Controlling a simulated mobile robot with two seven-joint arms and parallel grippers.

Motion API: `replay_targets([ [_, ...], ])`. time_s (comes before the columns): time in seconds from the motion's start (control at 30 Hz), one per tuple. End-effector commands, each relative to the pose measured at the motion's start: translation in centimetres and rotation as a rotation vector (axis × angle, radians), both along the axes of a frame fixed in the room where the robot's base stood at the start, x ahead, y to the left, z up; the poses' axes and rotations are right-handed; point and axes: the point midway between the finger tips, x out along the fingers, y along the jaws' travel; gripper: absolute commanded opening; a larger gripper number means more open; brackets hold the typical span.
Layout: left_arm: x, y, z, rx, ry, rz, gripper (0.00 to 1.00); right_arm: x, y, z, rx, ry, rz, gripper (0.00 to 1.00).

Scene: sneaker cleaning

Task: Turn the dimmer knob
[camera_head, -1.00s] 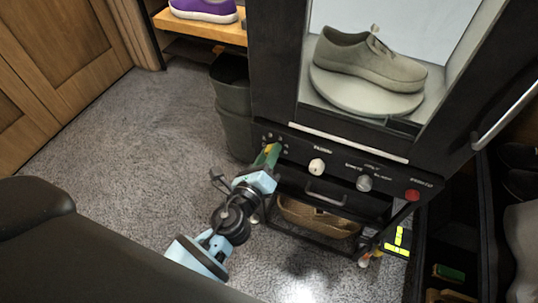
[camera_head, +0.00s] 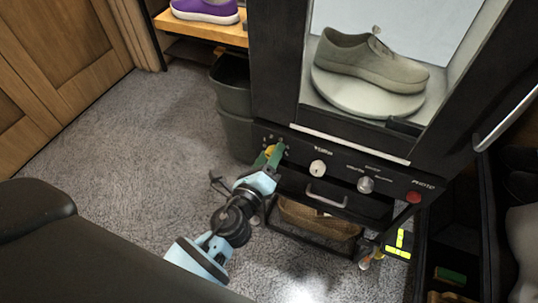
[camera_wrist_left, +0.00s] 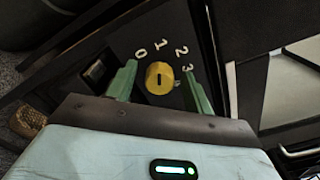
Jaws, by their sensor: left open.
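The dimmer knob is yellow with a dark mark on its face, and it shows in the left wrist view (camera_wrist_left: 160,76). Pale numerals from 0 to 3 arc around its far side. In the head view the knob (camera_head: 270,151) is at the left end of the black cabinet's control panel (camera_head: 335,158), partly covered by my fingers. My left gripper (camera_wrist_left: 160,70) is open, with one green finger on each side of the knob. In the wrist view a gap shows on both sides. The left gripper also shows in the head view (camera_head: 269,156). My right gripper is not in view.
The panel also has a white knob (camera_head: 318,167), a grey knob (camera_head: 365,184) and a red button (camera_head: 413,197). A drawer handle (camera_head: 326,196) juts out below. A grey sneaker (camera_head: 370,62) sits on a round turntable (camera_head: 340,95) above. A dark bin (camera_head: 233,85) stands left of the cabinet.

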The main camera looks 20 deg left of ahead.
Motion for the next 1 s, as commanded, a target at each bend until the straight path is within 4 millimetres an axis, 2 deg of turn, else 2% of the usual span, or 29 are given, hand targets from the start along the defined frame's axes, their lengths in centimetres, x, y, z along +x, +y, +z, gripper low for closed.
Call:
replay_targets([
  [0.17,-0.1,0.0,0.0,0.001,0.0,0.0,0.52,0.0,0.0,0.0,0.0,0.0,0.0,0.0],
  [0.27,-0.8,0.0,-0.1,0.001,0.001,0.0,0.52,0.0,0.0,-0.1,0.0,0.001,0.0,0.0],
  [0.7,-6.9,0.2,-0.2,0.0,0.001,0.0,0.52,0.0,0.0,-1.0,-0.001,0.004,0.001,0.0],
  [1.0,-7.8,0.3,0.0,0.0,-0.001,-0.001,0.52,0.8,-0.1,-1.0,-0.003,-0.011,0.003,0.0],
])
